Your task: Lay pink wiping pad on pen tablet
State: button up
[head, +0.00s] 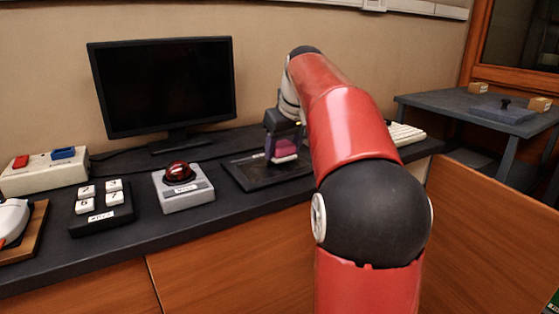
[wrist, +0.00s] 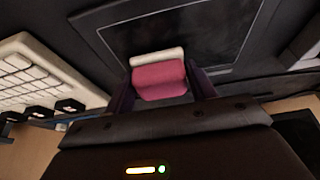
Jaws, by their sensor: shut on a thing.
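The pink wiping pad (wrist: 158,78) has a pale, whitish edge and sits between the two purple fingers of my gripper (wrist: 160,90) in the wrist view. My gripper is shut on it. In the head view the pad (head: 284,152) shows at the tip of my gripper (head: 283,145), over the pen tablet. The pen tablet (head: 248,176) is a flat dark slab on the desk. Its dark surface with a thin light border also shows beyond the pad in the wrist view (wrist: 215,40). I cannot tell whether the pad touches the tablet.
A grey box with a red dome button (head: 183,188) stands left of the tablet, then a numbered keypad (head: 101,208). A black monitor (head: 163,86) stands behind. A white keyboard (head: 404,134) lies to the right, partly hidden by my arm.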

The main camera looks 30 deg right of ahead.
jog(key=shift+f, duration=0.45)
jog(key=o, duration=1)
jog(key=shift+c, duration=0.2)
jog(key=p+v, duration=0.3)
jog(key=v, duration=0.9)
jog(key=shift+r, duration=0.2)
jog(key=shift+s, duration=0.1)
